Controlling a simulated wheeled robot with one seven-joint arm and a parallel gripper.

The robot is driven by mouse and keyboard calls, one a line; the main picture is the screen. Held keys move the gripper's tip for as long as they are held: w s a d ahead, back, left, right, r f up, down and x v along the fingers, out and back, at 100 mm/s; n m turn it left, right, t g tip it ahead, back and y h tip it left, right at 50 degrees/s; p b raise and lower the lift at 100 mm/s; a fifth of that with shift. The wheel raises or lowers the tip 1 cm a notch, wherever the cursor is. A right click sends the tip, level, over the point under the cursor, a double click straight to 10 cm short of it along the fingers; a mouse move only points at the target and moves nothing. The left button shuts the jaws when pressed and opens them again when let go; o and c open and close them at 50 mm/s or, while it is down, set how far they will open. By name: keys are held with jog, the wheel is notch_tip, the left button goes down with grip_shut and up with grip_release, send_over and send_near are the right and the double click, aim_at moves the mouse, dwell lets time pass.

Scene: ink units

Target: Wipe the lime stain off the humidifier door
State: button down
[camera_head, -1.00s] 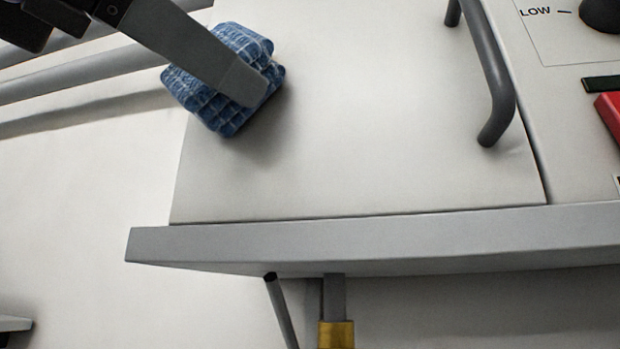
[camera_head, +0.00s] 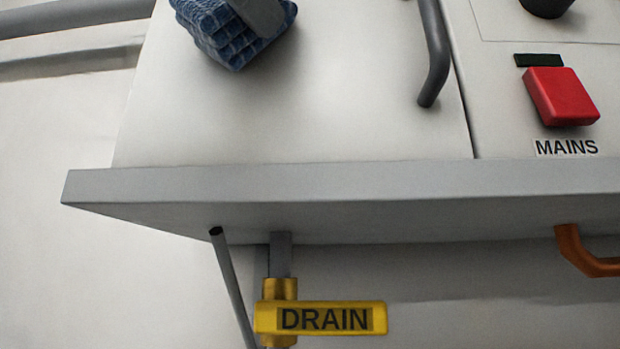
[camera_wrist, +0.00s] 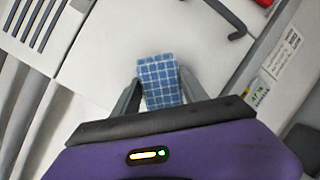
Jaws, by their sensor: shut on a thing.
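The humidifier door (camera_head: 320,100) is a pale panel with a grey bar handle (camera_head: 435,60) near its right edge. My gripper (camera_wrist: 161,82) is shut on a blue checked cloth (camera_wrist: 162,92), with a finger on each side. In the head view the cloth (camera_head: 225,35) is at the top left, in front of the door and left of the handle. One grey finger (camera_head: 262,12) shows there; the rest of the gripper is cut off. I cannot tell whether the cloth touches the door. No lime stain shows; the door behind the cloth is hidden.
A grey ledge (camera_head: 330,188) juts out below the door. Right of the door are a red MAINS switch (camera_head: 560,96) and a dark knob (camera_head: 547,5). Below the ledge are a yellow DRAIN lever (camera_head: 320,318) and an orange handle (camera_head: 585,255). Grey pipes (camera_head: 75,17) run at the upper left.

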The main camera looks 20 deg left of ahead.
jog(key=shift+w+d+b, duration=0.25)
jog(key=shift+d+b, duration=0.15)
jog(key=shift+d, duration=0.5)
jog(key=shift+w+d+b, duration=0.2)
jog(key=shift+d+b, duration=0.15)
jog(key=shift+d, duration=0.55)
jog(key=shift+w+d+b, duration=0.25)
jog(key=shift+d+b, duration=0.15)
jog(key=shift+d, duration=0.5)
jog(key=shift+s+d+b, duration=0.1)
jog(key=shift+s+d, duration=0.1)
jog(key=shift+s, duration=0.75)
jog(key=shift+s+d+b, duration=0.1)
jog(key=shift+s+d, duration=0.15)
jog(key=shift+s, duration=0.75)
jog(key=shift+s+d+b, duration=0.1)
jog(key=shift+s+d, duration=0.1)
jog(key=shift+s, duration=0.75)
jog(key=shift+s+d, duration=0.2)
jog(key=shift+s, duration=0.55)
jog(key=shift+s+d, duration=0.2)
jog(key=shift+s, duration=0.5)
